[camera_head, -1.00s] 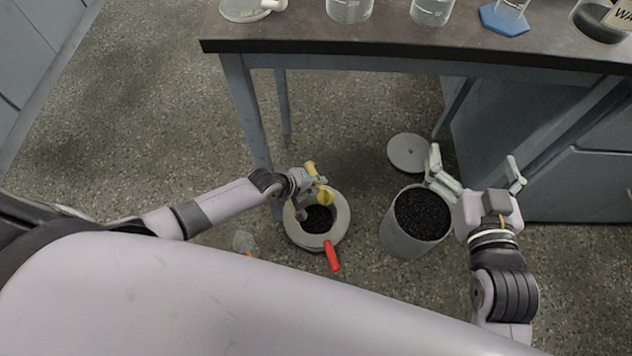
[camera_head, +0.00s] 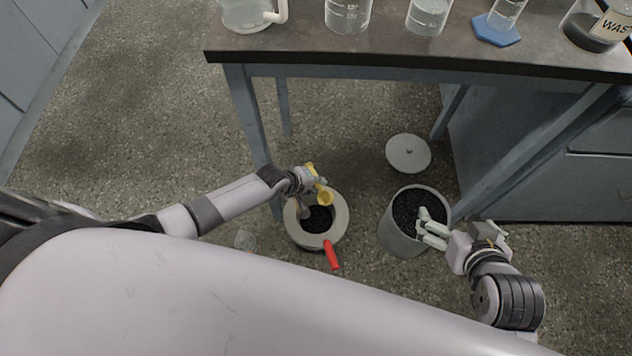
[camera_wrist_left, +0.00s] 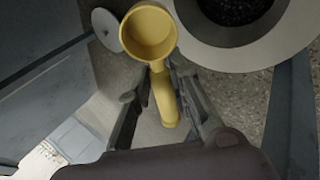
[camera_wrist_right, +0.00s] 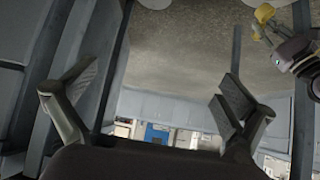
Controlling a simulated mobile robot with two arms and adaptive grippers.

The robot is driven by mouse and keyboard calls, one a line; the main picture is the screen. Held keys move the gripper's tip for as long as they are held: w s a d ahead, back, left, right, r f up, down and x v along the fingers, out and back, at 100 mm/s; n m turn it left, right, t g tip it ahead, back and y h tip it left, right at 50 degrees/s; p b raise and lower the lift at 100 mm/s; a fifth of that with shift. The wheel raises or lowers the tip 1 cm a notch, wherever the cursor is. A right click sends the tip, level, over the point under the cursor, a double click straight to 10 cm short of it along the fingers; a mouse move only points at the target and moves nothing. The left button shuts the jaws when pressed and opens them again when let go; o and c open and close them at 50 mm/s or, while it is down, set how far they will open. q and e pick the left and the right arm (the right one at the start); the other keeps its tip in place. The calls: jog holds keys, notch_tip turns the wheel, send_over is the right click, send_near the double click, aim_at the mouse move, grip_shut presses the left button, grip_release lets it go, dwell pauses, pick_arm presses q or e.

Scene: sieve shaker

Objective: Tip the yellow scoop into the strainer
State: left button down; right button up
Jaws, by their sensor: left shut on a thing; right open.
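The grey bin (camera_head: 395,238) holds dark granules and stands right of the strainer. A round lid (camera_head: 408,153) lies on the floor behind it.

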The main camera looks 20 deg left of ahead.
pick_arm(q)
jog(key=shift+r+g+y+p, duration=0.2)
jog(key=shift+g+y+p, duration=0.2)
jog(key=shift+p, duration=0.5)
jog(key=shift+w+d+r+g+y+p, duration=0.15)
jog(key=shift+r+g+y+p, duration=0.15)
jog(key=shift+p, duration=0.65)
jog(key=shift+g+y+p, duration=0.3)
jog(key=shift+g+p, duration=0.05)
jog(key=shift+g, duration=0.05)
jog(key=shift+f, duration=0.2)
pick_arm(e)
jog(key=s+d+f+g+h, duration=0.1)
jog(key=s+d+f+g, duration=0.2)
jog(key=s, duration=0.6)
jog(key=g, duration=0.2)
jog(key=shift+g, duration=0.3)
pick_arm(q)
jog(key=shift+r, duration=0.1)
pick_arm(e)
jog(key=shift+s+f, duration=0.1)
jog(key=shift+f, duration=0.05)
